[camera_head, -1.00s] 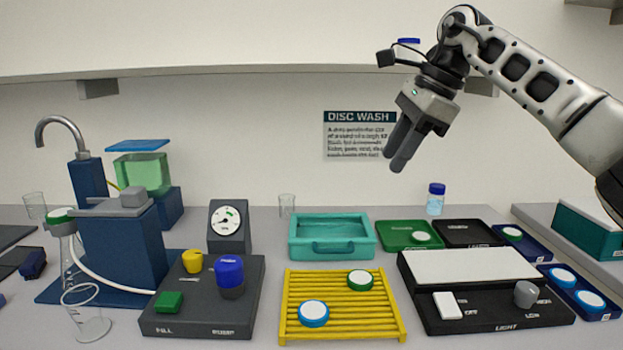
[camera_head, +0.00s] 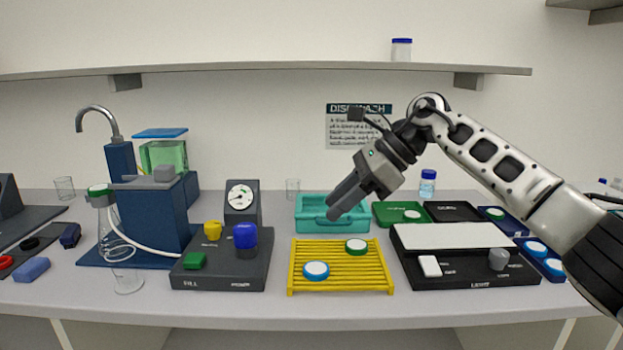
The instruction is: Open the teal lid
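A teal tray-like box (camera_head: 309,226) stands on the bench at the middle back, with a handle on its front face. Its top looks recessed or see-through, so I cannot tell lid from body. My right gripper (camera_head: 333,204) comes in from the right and points down-left, its fingertips overlapping the box's front and handle area in the head view. I cannot tell whether it touches the box or whether the fingers are parted. No held thing shows. Part of the box is hidden behind the fingers. My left gripper is not in view.
A yellow rack (camera_head: 341,281) with a blue-rimmed and a green-rimmed disc stands in front of the box. A gauge (camera_head: 241,200) and a dark control panel (camera_head: 219,273) are to the left. A light panel (camera_head: 455,237) and green tray (camera_head: 387,220) are to the right. A shelf (camera_head: 290,67) runs above.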

